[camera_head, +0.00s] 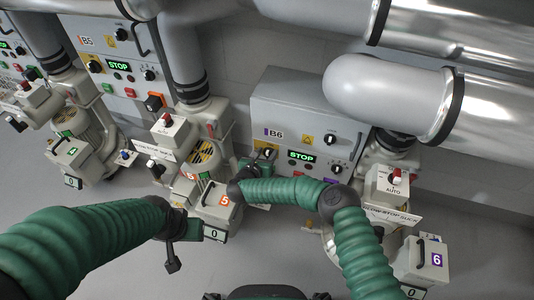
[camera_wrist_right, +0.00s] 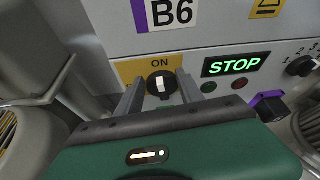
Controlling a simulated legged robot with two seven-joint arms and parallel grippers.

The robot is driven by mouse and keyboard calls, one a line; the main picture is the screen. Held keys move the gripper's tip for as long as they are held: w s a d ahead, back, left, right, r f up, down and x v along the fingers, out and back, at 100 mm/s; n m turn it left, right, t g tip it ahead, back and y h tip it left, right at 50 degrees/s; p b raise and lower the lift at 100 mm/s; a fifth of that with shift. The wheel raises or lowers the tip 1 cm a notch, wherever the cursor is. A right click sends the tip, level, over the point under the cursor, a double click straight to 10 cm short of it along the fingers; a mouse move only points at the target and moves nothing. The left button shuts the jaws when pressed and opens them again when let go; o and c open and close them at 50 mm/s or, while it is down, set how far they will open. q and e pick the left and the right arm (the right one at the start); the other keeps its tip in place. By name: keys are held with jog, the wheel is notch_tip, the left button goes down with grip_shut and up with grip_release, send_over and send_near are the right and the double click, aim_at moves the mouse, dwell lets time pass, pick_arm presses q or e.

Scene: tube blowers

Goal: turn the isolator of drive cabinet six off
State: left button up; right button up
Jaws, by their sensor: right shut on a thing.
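Drive cabinet six is the grey cabinet (camera_head: 290,110) labelled B6, in the middle of the head view. Its isolator is a black rotary knob with a white bar on a yellow plate marked ON; this knob (camera_wrist_right: 159,84) is in the middle of the right wrist view. The white bar points up towards ON. My right gripper (camera_wrist_right: 160,92) is shut on the knob, one finger on each side. In the head view the right gripper (camera_head: 259,164) is at the cabinet's lower left. My left gripper (camera_head: 178,250) hangs low left of centre, its opening unclear.
The cabinet display (camera_head: 301,156) reads STOP in green. A handle (camera_head: 356,147) stands out on the cabinet's right. Cabinet B5 (camera_head: 120,60) is at the upper left. Blower units five (camera_head: 207,195) and six (camera_head: 420,260) flank the cabinet. Large silver pipes (camera_head: 400,95) cross above.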

jog(key=shift+w+a+f+n+h, duration=0.1)
jog(key=shift+a+n+h, duration=0.4)
jog(key=shift+n, duration=0.3)
jog(key=shift+w+a+f+n+h+b, duration=0.15)
jog(key=shift+n+h+b, duration=0.25)
jog(key=shift+n+b, duration=0.2)
jog(key=shift+s+a+f+n+h+b, duration=0.1)
jog(key=shift+a+n+h+b, duration=0.05)
jog(key=shift+n+h+b, duration=0.35)
jog(key=o, duration=1.4)
jog(key=shift+c, duration=0.2)
jog(key=shift+w, duration=0.1)
